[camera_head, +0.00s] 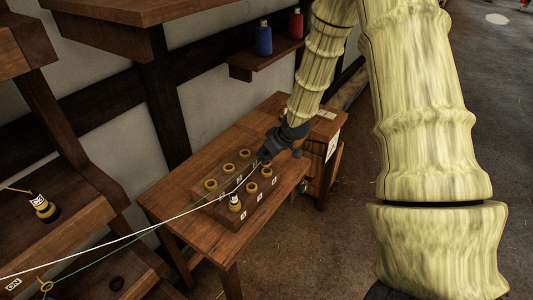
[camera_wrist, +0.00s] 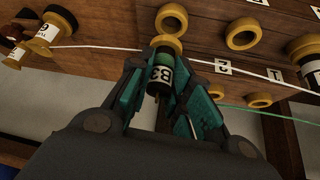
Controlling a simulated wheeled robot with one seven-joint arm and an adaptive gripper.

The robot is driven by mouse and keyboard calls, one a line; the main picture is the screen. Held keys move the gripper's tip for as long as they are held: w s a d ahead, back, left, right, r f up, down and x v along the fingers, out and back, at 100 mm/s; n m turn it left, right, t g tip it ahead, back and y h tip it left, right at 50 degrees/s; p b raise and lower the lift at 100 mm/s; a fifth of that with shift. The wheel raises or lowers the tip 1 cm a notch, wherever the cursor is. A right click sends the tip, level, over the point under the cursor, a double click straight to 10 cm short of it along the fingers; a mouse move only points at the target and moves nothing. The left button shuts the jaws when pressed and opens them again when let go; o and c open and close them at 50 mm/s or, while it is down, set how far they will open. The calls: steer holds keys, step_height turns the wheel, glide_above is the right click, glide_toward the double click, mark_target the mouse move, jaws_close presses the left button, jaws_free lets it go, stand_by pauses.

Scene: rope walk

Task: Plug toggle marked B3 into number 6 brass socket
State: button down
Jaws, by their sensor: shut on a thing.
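My gripper (camera_head: 266,155) is over the far right end of the wooden socket block (camera_head: 222,216). In the wrist view, its fingers (camera_wrist: 162,92) are shut on a dark toggle (camera_wrist: 162,58) with a white label reading B3. The toggle's yellow collar lies close to a brass socket ring (camera_wrist: 173,17); I cannot tell whether its tip is in a socket. The block carries two rows of brass sockets with white number tags. The front right socket (camera_head: 267,172) is just below my gripper; its tag (camera_head: 274,183) is too small to read surely.
Another toggle (camera_head: 235,201) stands in the front left socket. A further toggle (camera_head: 41,206) is on the left shelf. A white cord (camera_head: 130,235) and a green cord (camera_head: 110,252) run across to the block.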

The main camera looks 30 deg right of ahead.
steer(key=shift+f+b, duration=0.65)
steer(key=shift+f, duration=0.4)
steer(key=shift+s+p, duration=0.2)
steer(key=shift+p, duration=0.25)
stand_by(0.5)
steer(key=shift+f+b, duration=0.35)
steer(key=shift+f, duration=0.25)
stand_by(0.6)
steer(key=c, duration=1.6)
jaws_free()
steer(key=shift+r, duration=0.1)
steer(key=p+v, duration=0.7)
steer(key=v, duration=0.4)
steer(key=shift+p, duration=0.35)
